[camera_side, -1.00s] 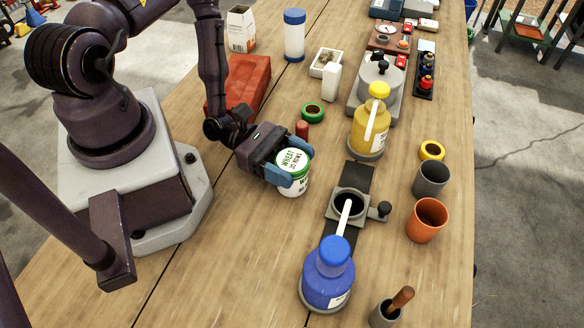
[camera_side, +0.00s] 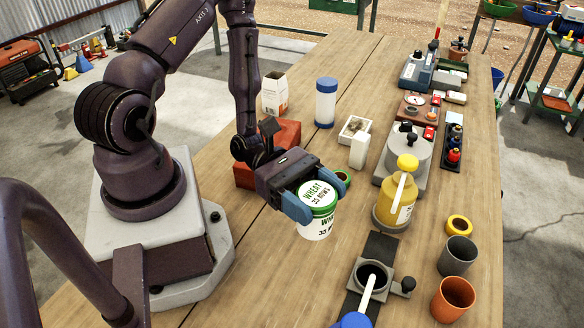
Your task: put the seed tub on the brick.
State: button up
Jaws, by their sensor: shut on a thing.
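The seed tub (camera_side: 317,226) is white with a green-rimmed lid and the word WHEAT on it. My gripper (camera_side: 309,206) is shut on it, with blue fingers on either side near the lid. The tub is upright or nearly so and looks raised a little above the table. The red brick (camera_side: 288,133) lies on the table behind my gripper, up and to the left of the tub. My arm hides the middle of the brick. Its top looks bare where it shows.
A green ring (camera_side: 345,177) lies just behind the tub, partly hidden. A yellow bottle (camera_side: 397,198) stands to the right. A carton (camera_side: 274,95) and a blue-lidded jar (camera_side: 325,105) stand beyond the brick. A white box (camera_side: 359,150) stands right of the brick.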

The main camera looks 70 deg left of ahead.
jog(key=s+m+g+y, duration=0.6)
jog(key=s+m+g, duration=0.7)
jog(key=g, duration=0.8)
jog(key=a+f+m+g+y, duration=0.1)
jog(key=a+m+g+y, duration=0.35)
jog(key=m+y, duration=0.45)
jog(key=w+a+r+m+t+y, duration=0.2)
jog(key=a+r+m+t+y, duration=0.3)
jog(key=a+y, duration=0.35)
jog(key=w+a+r+m+t+y, duration=0.1)
jog(key=a+r+m+t+y, duration=0.2)
jog(key=a+r+m+y, duration=0.4)
jog(key=shift+n+y, duration=0.3)
jog(key=shift+y, duration=0.05)
jog(key=shift+w+a+f, duration=1.65)
jog(key=shift+w+f, duration=0.2)
jog(key=shift+f, duration=0.6)
jog(key=shift+w+a+f, duration=1.65)
jog(key=shift+w+f, duration=0.25)
jog(key=shift+f, duration=0.6)
jog(key=shift+w+a+f, duration=1.65)
jog(key=shift+w+f, duration=0.2)
jog(key=shift+f, duration=0.6)
jog(key=shift+f, duration=0.1)
